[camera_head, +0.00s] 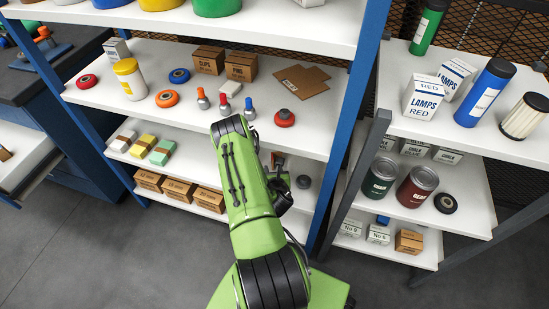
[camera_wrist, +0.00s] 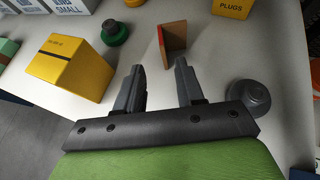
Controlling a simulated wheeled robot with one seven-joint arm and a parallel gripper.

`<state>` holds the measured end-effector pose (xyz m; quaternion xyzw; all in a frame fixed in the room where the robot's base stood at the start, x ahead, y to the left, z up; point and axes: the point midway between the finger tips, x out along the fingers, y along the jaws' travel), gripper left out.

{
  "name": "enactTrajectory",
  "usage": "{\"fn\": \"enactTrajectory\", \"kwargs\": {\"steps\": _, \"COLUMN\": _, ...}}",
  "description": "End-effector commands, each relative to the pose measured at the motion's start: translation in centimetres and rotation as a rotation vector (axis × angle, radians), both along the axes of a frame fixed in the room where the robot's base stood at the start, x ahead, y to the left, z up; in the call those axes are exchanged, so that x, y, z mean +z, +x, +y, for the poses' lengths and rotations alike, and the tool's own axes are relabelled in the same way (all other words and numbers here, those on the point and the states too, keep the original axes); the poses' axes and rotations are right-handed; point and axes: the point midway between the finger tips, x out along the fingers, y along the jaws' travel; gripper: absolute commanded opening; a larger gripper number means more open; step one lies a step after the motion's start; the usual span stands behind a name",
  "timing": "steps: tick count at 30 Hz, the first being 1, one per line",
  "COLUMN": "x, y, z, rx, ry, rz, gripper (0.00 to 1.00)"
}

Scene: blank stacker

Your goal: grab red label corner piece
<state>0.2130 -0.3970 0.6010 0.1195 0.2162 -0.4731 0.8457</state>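An upright brown piece with a red edge (camera_wrist: 175,42), possibly the red label corner piece, stands on a white shelf in the wrist view. It is just beyond my gripper (camera_wrist: 160,70), nearer the right fingertip. The two dark fingers are apart with nothing between them, so the gripper is open. The piece appears apart from both fingers. In the head view my green arm reaches toward the shelf below the middle one and hides much of it. A small reddish-brown patch (camera_head: 278,159) shows beside the arm; I cannot tell if it is the same piece.
In the wrist view, a yellow box (camera_wrist: 68,68) and a green knob (camera_wrist: 115,32) stand to the left. A grey knob (camera_wrist: 248,97) stands close on the right. A yellow PLUGS box (camera_wrist: 232,8) is behind. A blue shelf post (camera_head: 344,125) rises right of my arm.

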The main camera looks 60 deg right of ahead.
Motion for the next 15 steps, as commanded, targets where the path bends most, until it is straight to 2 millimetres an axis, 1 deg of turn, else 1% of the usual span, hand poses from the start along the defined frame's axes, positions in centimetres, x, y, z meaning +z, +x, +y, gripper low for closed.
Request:
{"fn": "enactTrajectory", "kwargs": {"steps": 3, "x": -0.6, "y": 0.7, "z": -1.1, "rx": 0.003, "ry": 0.001, "rz": 0.004, "gripper": 0.38}}
{"fn": "enactTrajectory", "kwargs": {"steps": 8, "x": -1.3, "y": 1.3, "z": -2.3, "rx": 0.003, "ry": 0.000, "rz": 0.002, "gripper": 0.38}}
{"fn": "enactTrajectory", "kwargs": {"steps": 12, "x": -2.6, "y": 2.3, "z": -4.4, "rx": 0.004, "ry": 0.000, "rz": -0.002, "gripper": 0.38}}
{"fn": "enactTrajectory", "kwargs": {"steps": 15, "x": -3.3, "y": 2.8, "z": -5.4, "rx": 0.000, "ry": 0.001, "rz": -0.002, "gripper": 0.38}}
